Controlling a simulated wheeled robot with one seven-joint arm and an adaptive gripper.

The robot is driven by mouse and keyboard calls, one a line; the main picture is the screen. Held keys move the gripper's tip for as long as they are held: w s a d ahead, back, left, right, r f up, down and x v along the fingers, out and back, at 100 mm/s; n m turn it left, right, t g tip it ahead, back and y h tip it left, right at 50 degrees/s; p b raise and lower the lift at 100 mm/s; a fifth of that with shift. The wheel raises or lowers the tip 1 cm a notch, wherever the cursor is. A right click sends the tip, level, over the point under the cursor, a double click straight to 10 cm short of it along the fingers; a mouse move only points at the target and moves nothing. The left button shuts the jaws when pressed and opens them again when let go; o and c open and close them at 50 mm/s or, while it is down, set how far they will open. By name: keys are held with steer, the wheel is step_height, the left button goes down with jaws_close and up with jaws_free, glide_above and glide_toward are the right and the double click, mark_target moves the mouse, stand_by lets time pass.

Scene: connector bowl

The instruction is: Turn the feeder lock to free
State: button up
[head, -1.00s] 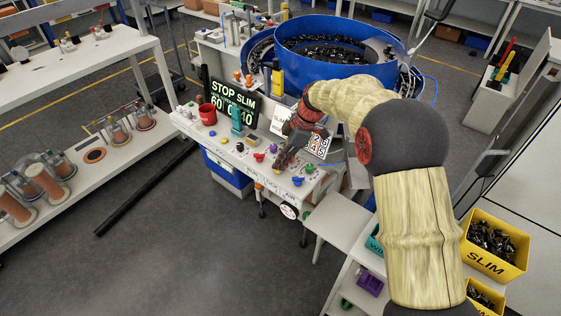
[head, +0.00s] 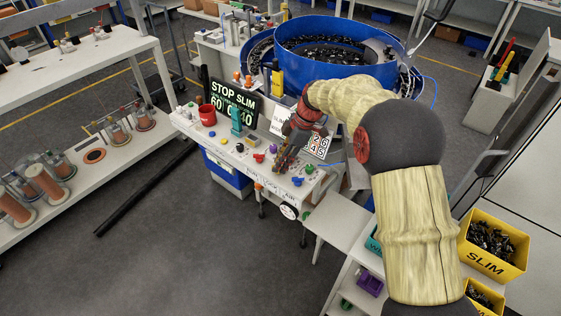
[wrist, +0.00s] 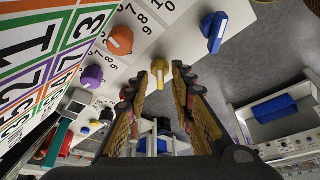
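A sloped white control panel (head: 235,157) carries several coloured knobs. In the wrist view a yellow knob (wrist: 160,72) shows between the fingertips of my gripper (wrist: 157,80). The fingers are apart, with no visible contact with the knob. An orange knob (wrist: 119,40), a purple knob (wrist: 93,76) and a blue knob (wrist: 214,30) stand around it, with printed numbers beside some of them. In the head view my gripper (head: 284,163) points down at the panel's right part and hides some controls. I cannot read which control is the feeder lock.
A number card (head: 317,145) stands close to my gripper at the panel's back. A display (head: 233,104) reads STOP SLIM. A green knob (head: 310,169) is right of my gripper.

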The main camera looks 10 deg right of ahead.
steer(key=v, duration=1.2)
stand_by(0.5)
steer(key=s+d+f+m+h, duration=0.2)
steer(key=s+d+f+m, duration=0.2)
steer(key=s+m, duration=0.55)
steer(key=s+d+r+m+t+h, duration=0.1)
steer(key=s+r+m, duration=0.3)
steer(key=s, duration=0.9)
steer(key=s+d+r+m+t+h, duration=0.1)
steer(key=s+r+m+t, duration=0.3)
steer(key=s, duration=0.9)
steer(key=shift+s+d+r+m+t+p, duration=0.25)
steer(key=shift+d+r+m+t+p, duration=0.25)
steer(key=shift+r, duration=0.8)
